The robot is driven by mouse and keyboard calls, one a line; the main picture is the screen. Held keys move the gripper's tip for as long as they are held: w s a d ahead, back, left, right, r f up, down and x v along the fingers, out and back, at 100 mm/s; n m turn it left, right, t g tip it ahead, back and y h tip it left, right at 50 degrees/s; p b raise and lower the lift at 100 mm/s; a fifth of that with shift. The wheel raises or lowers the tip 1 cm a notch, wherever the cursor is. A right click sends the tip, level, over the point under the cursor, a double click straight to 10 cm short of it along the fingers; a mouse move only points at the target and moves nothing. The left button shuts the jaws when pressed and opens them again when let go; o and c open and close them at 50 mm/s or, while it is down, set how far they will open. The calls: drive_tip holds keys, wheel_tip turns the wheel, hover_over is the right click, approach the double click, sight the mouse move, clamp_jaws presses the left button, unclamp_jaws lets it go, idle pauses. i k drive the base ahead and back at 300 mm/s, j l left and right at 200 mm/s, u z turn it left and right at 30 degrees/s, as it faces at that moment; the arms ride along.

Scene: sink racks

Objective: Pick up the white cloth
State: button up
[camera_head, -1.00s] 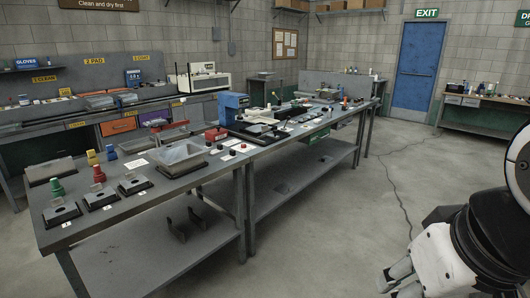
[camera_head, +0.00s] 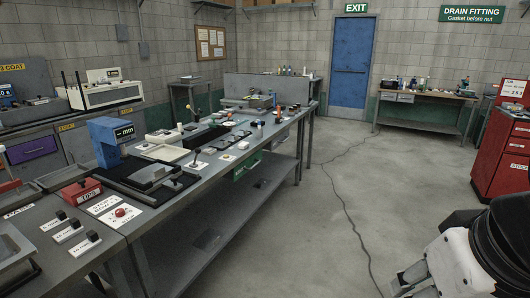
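I cannot make out a white cloth for certain in the head view. Several small white items lie on the long workbench (camera_head: 205,222), among them white label cards (camera_head: 108,206) and a white tray-like piece (camera_head: 163,152); none clearly reads as cloth. Part of my own arm, white and black, shows at the lower right corner. My gripper's fingertips cannot be seen.
The grey floor (camera_head: 345,215) right of the bench is open, with a dark cable (camera_head: 347,205) across it. A red cabinet (camera_head: 502,145) stands at the right. A back bench (camera_head: 428,97) and a blue door (camera_head: 352,70) are at the far wall.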

sight(243, 145)
drive_tip(key=i+u, duration=0.1)
drive_tip(key=i, duration=0.85)
drive_tip(key=i+l+u, duration=0.1)
drive_tip(key=i, duration=0.8)
drive_tip(key=i+l+u, duration=0.2)
drive_tip(key=i+u, duration=0.2)
drive_tip(key=i, duration=0.15)
drive_tip(key=i+l+u, duration=0.85)
drive_tip(key=i+l, duration=0.05)
drive_tip(key=l, duration=0.05)
